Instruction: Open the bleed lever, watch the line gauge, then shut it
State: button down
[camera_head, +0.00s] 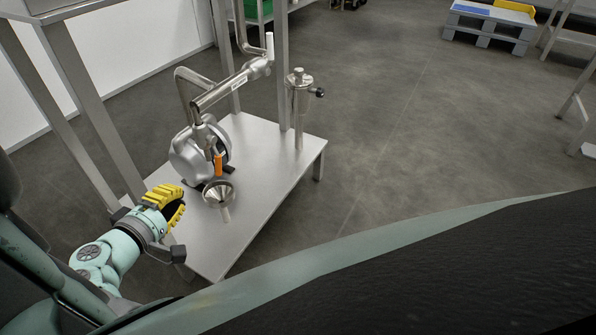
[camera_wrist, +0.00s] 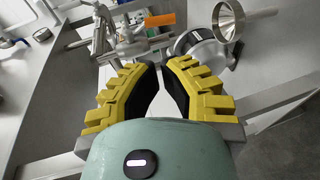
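The lever with an orange handle (camera_head: 219,163) hangs from the steel pipework above a metal funnel (camera_head: 219,190). The handle (camera_wrist: 160,19) also shows in the wrist view, lying sideways near the top, with the funnel (camera_wrist: 228,18) to its right. My gripper (camera_head: 178,205) has yellow ribbed fingers and is left of the funnel, near the table's left edge, apart from the lever. In the wrist view, my gripper (camera_wrist: 160,63) has a gap between its fingers and nothing in it. I cannot make out a gauge face or reading.
Table posts stand left of and behind the pump. A blue-grey pallet (camera_head: 487,30) is far off; the floor between is clear.

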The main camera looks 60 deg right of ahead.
aim_at(217, 156)
jog(key=b+x, duration=0.3)
jog(key=x, duration=0.9)
jog(key=shift+d, duration=0.4)
jog(key=shift+f, duration=0.15)
jog(key=d+h+b, duration=0.1)
jog(key=b, duration=0.3)
jog(key=shift+w+f, duration=0.1)
jog(key=shift+f, duration=0.1)
